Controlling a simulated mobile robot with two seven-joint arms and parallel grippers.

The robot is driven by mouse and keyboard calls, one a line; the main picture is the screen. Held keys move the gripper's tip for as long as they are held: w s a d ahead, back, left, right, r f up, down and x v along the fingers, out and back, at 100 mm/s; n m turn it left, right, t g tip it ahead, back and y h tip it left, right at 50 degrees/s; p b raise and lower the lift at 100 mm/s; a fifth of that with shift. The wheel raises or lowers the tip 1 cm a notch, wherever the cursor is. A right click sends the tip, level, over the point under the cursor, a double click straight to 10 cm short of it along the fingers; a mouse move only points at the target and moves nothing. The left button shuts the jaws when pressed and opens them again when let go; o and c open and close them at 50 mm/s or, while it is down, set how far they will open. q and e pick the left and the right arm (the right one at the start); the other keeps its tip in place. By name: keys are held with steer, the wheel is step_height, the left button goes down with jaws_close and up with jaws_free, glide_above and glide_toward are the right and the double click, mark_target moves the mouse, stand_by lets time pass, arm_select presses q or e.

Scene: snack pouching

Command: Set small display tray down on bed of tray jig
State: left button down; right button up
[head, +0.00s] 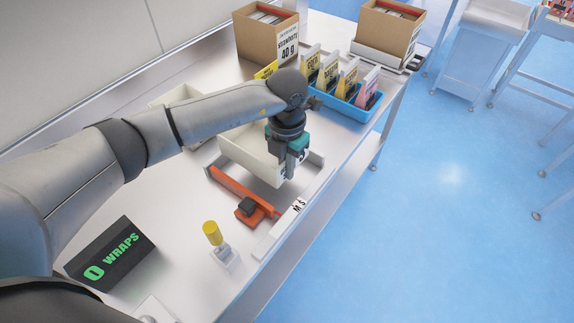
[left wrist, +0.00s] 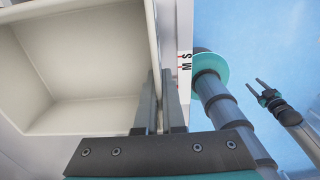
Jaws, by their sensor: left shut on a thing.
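The small display tray (head: 248,157) is a cream, open, empty box. My left gripper (head: 289,172) is shut on its right-hand wall. In the left wrist view the fingers (left wrist: 161,105) straddle that wall, and the tray's inside (left wrist: 85,60) fills the left. The tray jig (head: 316,165) is low and grey, with an orange bar (head: 238,190) and an orange clamp with a dark knob. The tray is over the jig bed, behind the orange bar. I cannot tell whether its underside touches the bed. My right gripper (left wrist: 262,88) shows only in the left wrist view, open and apart.
A strip marked M and S (head: 299,206) runs along the jig's front. A blue bin (head: 350,108) with several pouches and a cardboard box (head: 265,38) stand behind. A yellow-topped stand (head: 213,233) and a black WRAPS box (head: 110,255) are nearer. Bench lies bare between them.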

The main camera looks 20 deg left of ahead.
arm_select(q)
steer(key=shift+f+b, duration=2.95)
steer(key=shift+f, duration=0.85)
steer(key=c, duration=0.9)
jaws_free()
steer(key=shift+c, duration=0.2)
